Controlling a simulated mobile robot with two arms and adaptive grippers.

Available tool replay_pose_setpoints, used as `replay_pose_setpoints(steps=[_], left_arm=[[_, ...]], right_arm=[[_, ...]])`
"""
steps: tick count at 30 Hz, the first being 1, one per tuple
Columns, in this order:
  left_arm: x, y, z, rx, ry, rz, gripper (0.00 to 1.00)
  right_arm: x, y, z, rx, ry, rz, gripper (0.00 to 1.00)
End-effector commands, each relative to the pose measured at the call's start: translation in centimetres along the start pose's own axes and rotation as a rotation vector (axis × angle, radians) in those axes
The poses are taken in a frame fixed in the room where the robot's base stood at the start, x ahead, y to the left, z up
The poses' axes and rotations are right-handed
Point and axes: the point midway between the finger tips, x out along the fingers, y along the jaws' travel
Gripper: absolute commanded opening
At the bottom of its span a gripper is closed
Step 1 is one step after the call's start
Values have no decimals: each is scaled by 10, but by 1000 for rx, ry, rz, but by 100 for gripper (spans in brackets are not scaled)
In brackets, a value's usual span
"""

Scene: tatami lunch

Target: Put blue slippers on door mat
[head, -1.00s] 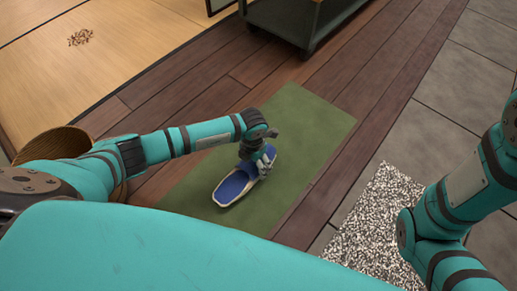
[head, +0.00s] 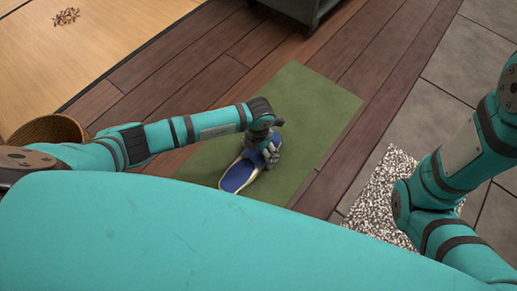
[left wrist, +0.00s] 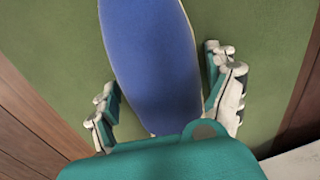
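One blue slipper (head: 238,176) with a pale rim lies on a green mat (head: 315,100) in the head view. My left gripper (head: 270,153) is low over the slipper's far end and hides part of it. In the left wrist view the blue slipper (left wrist: 155,60) lies between the fingers of my left gripper (left wrist: 165,90), one on each side. The fingers are spread and appear just apart from it. A speckled grey-white mat (head: 377,200) lies at the right on the head view's floor. I see no second slipper. My right gripper is out of view.
Dark wood floor (head: 205,62) surrounds the green mat, with grey tiles (head: 440,75) at the right. A dark cart or shelf (head: 305,10) stands beyond the mat. A woven basket (head: 48,130) is at the left. My right arm hangs over the speckled mat's edge.

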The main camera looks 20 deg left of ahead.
Motion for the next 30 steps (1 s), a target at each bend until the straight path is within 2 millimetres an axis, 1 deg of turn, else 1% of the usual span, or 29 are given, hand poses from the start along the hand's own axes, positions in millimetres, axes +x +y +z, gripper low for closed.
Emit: replay_pose_setpoints(steps=[1, 2, 9, 11, 13, 17, 21, 23, 25, 27, 30], left_arm=[[0, 0, 0, 0, 0, 0, 97], [0, 0, 0, 0, 0, 0, 100], [-1, 0, 0, 0, -1, 0, 100], [-3, 0, 0, 0, -1, 0, 100], [-10, 0, 1, 0, -1, 0, 100], [-35, 0, 1, 1, -3, 1, 100], [-67, 1, 1, 1, -3, 0, 100], [-79, 1, 0, 1, -1, 1, 100], [-93, 0, 1, 1, -2, 0, 100], [-104, 0, 0, 0, -2, 1, 100], [-116, 0, 0, 0, -1, 0, 100]], right_arm=[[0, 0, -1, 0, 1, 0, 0], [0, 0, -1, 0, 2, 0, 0], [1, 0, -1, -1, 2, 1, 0], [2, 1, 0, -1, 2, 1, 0], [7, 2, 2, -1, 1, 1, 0], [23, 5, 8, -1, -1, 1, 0], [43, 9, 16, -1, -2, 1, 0], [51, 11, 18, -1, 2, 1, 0], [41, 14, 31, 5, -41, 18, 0], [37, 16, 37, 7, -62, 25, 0], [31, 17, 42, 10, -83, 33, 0]])
